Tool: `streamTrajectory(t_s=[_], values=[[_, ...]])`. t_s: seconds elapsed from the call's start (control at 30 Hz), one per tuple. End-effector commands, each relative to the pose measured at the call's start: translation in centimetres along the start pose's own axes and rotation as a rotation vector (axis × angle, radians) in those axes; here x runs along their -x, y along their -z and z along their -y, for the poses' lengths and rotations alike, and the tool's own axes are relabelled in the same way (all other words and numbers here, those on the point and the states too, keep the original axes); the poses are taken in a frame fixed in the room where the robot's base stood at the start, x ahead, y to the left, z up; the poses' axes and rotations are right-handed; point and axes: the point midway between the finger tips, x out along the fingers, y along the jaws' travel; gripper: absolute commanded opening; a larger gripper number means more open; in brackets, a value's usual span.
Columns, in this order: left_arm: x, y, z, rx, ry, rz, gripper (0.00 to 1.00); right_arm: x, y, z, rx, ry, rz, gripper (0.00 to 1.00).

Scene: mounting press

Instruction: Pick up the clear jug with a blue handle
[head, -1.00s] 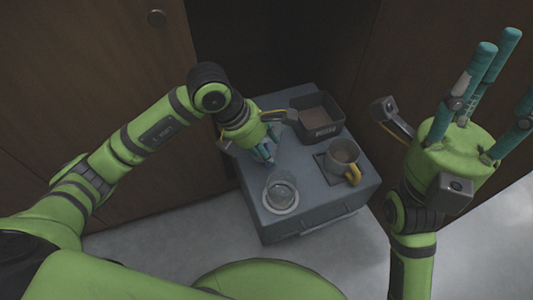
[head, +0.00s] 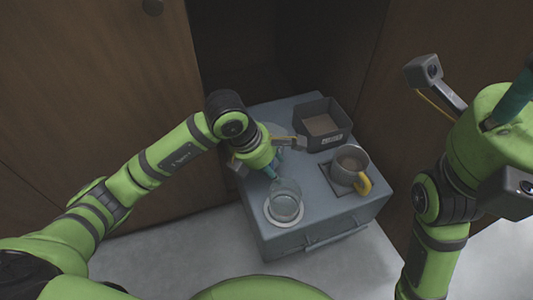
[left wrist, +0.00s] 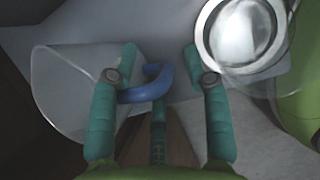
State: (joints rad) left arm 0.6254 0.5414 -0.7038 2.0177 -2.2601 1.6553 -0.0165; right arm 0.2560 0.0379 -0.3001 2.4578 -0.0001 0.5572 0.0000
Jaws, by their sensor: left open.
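The clear jug (left wrist: 72,88) shows at the left of the left wrist view, with its blue handle (left wrist: 150,86) reaching in between my left fingers. My left gripper (left wrist: 160,50) is open around the handle, with a finger on either side; I cannot tell whether they touch it. In the head view my left gripper (head: 275,170) is low over the grey cabinet top, and my wrist hides most of the jug. My right gripper (head: 513,100) is raised at the right edge, mostly cut off by the frame.
A clear glass vessel (head: 286,203) stands on a round pale base (head: 284,221) close to my left gripper. A grey mug (head: 347,164) with a yellow handle and a dark labelled bin (head: 332,136) share the cabinet top (head: 325,218). Wooden panels (head: 90,90) stand around it.

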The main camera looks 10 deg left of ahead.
Motion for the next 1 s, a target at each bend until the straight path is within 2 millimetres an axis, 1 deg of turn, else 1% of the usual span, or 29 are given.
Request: streamTrajectory(t_s=[0.03, 0.07, 0.1, 0.13, 0.17, 0.7, 0.87, 1.0], values=[[0.0, 0.0, 0.0, 0.0, 0.0, 0.0, 0.45, 0.0, 0.0, 0.0, 0.0, 0.0, 0.0, 0.4], [0.0, 0.0, 0.0, 0.0, 0.0, 0.0, 0.33, 0.0, 0.0, 0.0, 0.0, 0.0, 0.0, 0.4], [0.0, 0.0, 0.0, 0.0, 0.0, 0.0, 0.17, 0.0, 0.0, 0.0, 0.0, 0.0, 0.001, 0.4], [0.0, 0.0, 0.0, 0.0, 0.001, 0.0, 0.05, 0.0, 0.0, 0.0, 0.0, 0.0, 0.001, 0.4], [0.0, 0.0, 0.0, 0.0, 0.001, 0.0, 0.0, 0.0, 0.0, 0.0, 0.0, 0.0, 0.001, 0.4], [-0.3, 0.3, 0.3, 0.003, 0.012, -0.01, 0.0, 0.0, 0.0, 0.0, -0.001, 0.0, 0.001, 0.4], [0.1, 0.2, 0.3, 0.004, 0.012, -0.012, 0.0, -0.2, 0.0, 0.0, -0.001, -0.001, -0.002, 0.4], [0.9, -0.2, 0.2, 0.003, 0.011, -0.012, 0.0, -0.1, -0.1, -0.1, -0.003, -0.008, 0.006, 0.4]])
